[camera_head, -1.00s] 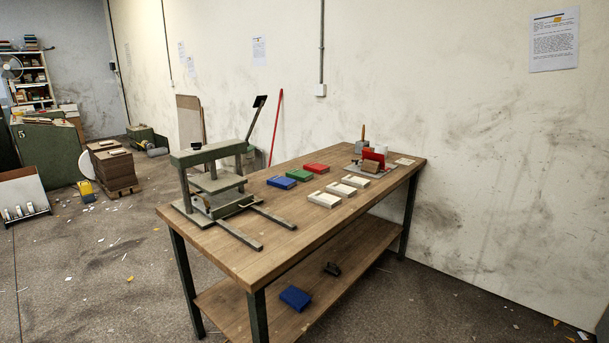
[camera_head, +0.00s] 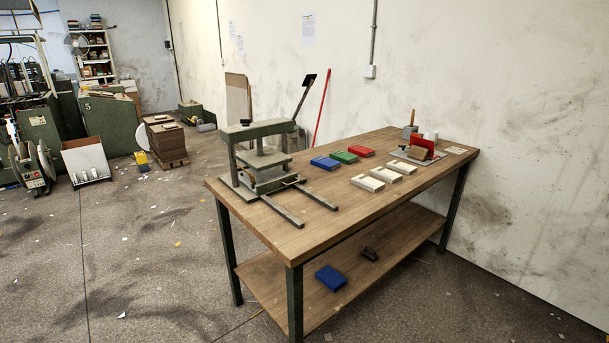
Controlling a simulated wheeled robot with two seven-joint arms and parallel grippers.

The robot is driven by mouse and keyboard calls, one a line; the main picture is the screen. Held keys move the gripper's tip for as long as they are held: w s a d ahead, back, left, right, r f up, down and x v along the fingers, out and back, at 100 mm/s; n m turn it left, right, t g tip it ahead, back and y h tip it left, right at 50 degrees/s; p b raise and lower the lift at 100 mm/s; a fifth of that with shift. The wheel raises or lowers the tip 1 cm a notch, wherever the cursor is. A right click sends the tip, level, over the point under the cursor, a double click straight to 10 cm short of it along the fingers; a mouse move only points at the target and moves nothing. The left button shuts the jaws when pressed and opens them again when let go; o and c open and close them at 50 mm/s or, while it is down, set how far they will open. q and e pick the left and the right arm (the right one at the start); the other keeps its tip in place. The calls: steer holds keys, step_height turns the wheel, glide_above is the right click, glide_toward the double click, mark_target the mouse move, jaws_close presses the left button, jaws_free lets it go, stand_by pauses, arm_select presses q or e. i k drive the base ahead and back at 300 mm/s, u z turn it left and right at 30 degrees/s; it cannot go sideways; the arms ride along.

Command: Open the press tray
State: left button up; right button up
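The press (camera_head: 258,128) stands on the left end of the wooden workbench. It has a grey-green crossbeam on posts and a plate hanging below it. The press tray (camera_head: 272,181) sits low between the posts, with what looks like a pale handle at its front right. Two flat rails (camera_head: 300,202) run out from the press toward the front right over the bench top, with nothing on them. The tray appears to be inside the press. Neither of my grippers is in view.
A blue block (camera_head: 331,278) lies on the lower shelf. Floor in front and left is mostly clear. Cartons (camera_head: 166,140) stand behind.

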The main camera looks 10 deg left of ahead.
mark_target(265, 177)
steer(key=u, duration=2.15)
steer(key=i, duration=1.5)
steer(key=z, duration=3.6)
